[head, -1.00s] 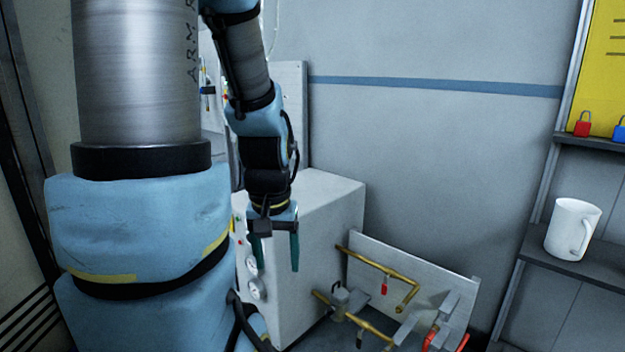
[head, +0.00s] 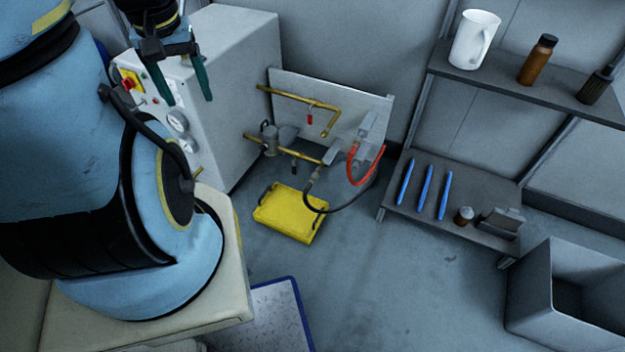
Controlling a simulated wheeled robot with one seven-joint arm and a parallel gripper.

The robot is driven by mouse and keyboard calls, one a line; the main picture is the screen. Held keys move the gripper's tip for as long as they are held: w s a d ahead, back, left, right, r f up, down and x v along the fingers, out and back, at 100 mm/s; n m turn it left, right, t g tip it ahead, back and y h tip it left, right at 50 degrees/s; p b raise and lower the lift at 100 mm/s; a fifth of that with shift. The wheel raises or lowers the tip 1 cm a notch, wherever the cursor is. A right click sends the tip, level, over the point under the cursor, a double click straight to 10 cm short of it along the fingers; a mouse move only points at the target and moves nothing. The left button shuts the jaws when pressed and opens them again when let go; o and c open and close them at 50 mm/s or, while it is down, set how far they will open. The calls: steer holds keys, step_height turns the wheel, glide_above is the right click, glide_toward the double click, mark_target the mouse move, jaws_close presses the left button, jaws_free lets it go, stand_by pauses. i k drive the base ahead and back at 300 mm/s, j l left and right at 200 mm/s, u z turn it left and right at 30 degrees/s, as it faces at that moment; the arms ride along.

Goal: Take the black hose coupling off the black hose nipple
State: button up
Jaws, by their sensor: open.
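The black hose (head: 335,211) hangs in a loop below the pipe board at the back. Its near end rises to a small dark coupling (head: 309,186) below the right end of the lower brass pipe. The nipple is too small to tell apart from the coupling. My gripper (head: 190,102) is open and empty, its green fingers pointing down in front of the grey cabinet. It is up and to the left of the coupling, well apart from it.
A yellow case (head: 290,212) lies on the floor below. The grey cabinet (head: 235,50) stands left, a shelf (head: 460,190) right. The middle floor is clear.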

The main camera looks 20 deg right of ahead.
mark_target(311, 182)
steer(key=i+j+z, duration=0.15)
steer(key=j, duration=0.35)
steer(key=i+j+z, duration=0.15)
steer(key=j, duration=0.35)
steer(key=j+z, duration=0.15)
steer(key=j, duration=0.35)
steer(key=i+j+z, duration=0.2)
steer(key=j, duration=0.3)
steer(key=k, duration=0.05)
